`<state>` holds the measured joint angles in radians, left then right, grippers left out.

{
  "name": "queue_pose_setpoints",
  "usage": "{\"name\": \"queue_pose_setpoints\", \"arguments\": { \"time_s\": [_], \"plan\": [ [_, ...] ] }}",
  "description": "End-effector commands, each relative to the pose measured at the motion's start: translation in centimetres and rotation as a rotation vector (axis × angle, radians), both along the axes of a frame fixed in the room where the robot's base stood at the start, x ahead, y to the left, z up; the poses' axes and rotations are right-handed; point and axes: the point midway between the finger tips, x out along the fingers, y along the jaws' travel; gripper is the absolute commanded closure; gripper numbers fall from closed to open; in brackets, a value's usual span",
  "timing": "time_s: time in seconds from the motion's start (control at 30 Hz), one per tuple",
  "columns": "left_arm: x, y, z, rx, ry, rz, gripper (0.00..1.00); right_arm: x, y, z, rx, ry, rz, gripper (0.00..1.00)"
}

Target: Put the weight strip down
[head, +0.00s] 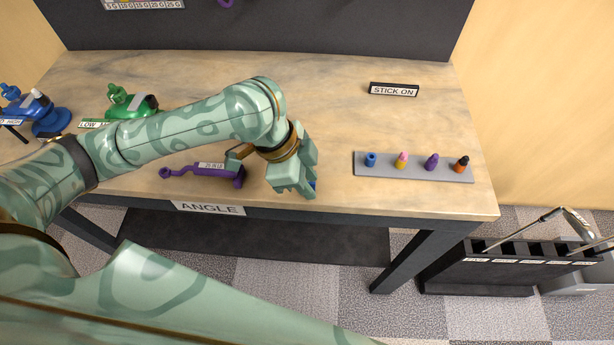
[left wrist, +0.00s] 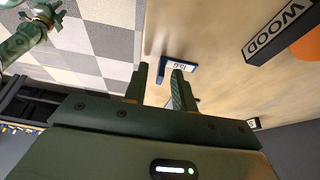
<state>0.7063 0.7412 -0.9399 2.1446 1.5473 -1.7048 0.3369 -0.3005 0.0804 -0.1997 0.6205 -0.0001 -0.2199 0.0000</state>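A small blue piece with a white label (left wrist: 182,64), which looks like the weight strip, lies at the fingertips of my left gripper in the left wrist view. In the head view only a bit of blue (head: 313,184) shows beside the fingers. My left gripper (head: 300,178) is low over the table's front edge, right of the purple angle tool. In the left wrist view its fingers (left wrist: 160,82) stand apart, with a gap around the blue piece; it looks open. Whether the piece touches a finger is hard to tell.
The wooden table (head: 330,120) has free room in the middle. The purple tool (head: 205,171) lies left of the gripper. A WOOD sign (left wrist: 280,32) shows in the left wrist view.

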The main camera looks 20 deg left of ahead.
Motion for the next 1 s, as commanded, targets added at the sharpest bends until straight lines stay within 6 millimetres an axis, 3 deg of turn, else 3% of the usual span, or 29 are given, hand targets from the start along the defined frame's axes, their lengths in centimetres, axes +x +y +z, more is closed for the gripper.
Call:
{"name": "queue_pose_setpoints", "arguments": {
  "time_s": [0.13,0.53,0.7,1.0],
  "plan": [
    [-0.1,0.5,1.7,0.001,-0.005,0.001,0.73,0.2,0.0,0.8,0.0,-0.005,0.001,0.72],
    [-1.0,3.8,9.9,0.001,-0.004,0.001,0.73,1.3,0.0,5.0,0.001,-0.03,0.001,0.72],
    [-1.2,4.4,11.2,0.0,-0.001,0.001,0.73,1.4,0.0,5.5,0.001,-0.034,0.001,0.72],
    [-1.2,4.5,11.2,0.0,0.001,0.0,0.73,1.4,0.0,5.4,0.001,-0.034,0.001,0.72]
  ]
}}
